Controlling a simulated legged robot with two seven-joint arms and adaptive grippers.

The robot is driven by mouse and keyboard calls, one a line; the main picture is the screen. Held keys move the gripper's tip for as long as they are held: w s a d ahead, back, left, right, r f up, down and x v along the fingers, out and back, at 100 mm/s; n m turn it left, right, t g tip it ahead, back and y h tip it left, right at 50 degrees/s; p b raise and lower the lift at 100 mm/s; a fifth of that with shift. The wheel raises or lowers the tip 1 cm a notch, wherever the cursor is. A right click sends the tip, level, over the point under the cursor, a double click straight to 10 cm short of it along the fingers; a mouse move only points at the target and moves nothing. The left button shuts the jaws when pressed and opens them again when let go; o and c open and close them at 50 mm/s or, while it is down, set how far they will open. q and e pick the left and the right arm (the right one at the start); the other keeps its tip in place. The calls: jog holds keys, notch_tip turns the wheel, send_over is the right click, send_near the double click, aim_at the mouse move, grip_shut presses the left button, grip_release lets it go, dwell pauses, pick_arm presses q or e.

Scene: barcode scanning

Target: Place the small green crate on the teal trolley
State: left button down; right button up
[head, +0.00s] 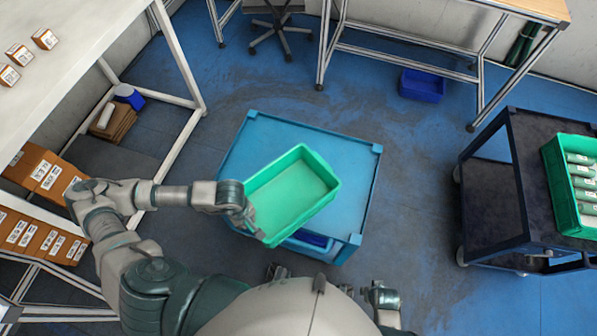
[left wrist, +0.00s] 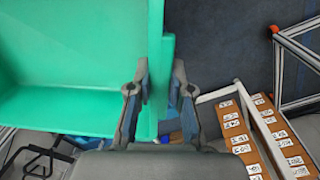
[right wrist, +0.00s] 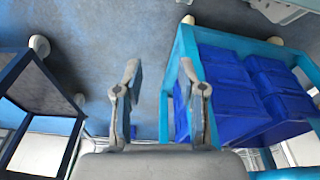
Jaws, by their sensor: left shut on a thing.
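The small green crate (head: 290,196) is empty and shows over the top of the teal trolley (head: 350,150) in the head view. It sits at an angle to the trolley's edges, and I cannot tell whether it touches the top. My left gripper (head: 250,220) is shut on the crate's left wall; the left wrist view shows the green crate (left wrist: 75,60) with its wall between the fingers (left wrist: 158,95). My right gripper (right wrist: 163,90) is open and empty, beside the teal trolley's frame (right wrist: 178,60). In the head view it is low near my body.
Blue bins (right wrist: 235,90) stand on the trolley's lower shelf. A dark cart (head: 500,190) at the right carries another green crate (head: 555,185) filled with packages. A white table (head: 90,40) with small boxes stands at the left. Blue floor lies clear between trolley and cart.

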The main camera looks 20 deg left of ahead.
pick_arm(q)
jog(key=shift+s+d+f+n+b, duration=0.2)
jog(key=shift+n+b, duration=0.15)
jog(key=shift+n, duration=0.15)
jog(key=shift+s+d+f+n+b, duration=0.1)
jog(key=shift+s+f+n+b, duration=0.05)
jog(key=shift+n+b, duration=0.3)
send_over(270, 194)
jog(key=shift+s+f, duration=0.1)
jog(key=shift+f, duration=0.55)
notch_tip(270, 194, down, 3)
jog(key=shift+d, duration=0.1)
jog(key=shift+f, duration=0.15)
jog(key=c, duration=1.1)
grip_release()
jog(key=shift+s, duration=0.1)
pick_arm(e)
notch_tip(270, 194, up, 8)
jog(key=shift+d, duration=0.25)
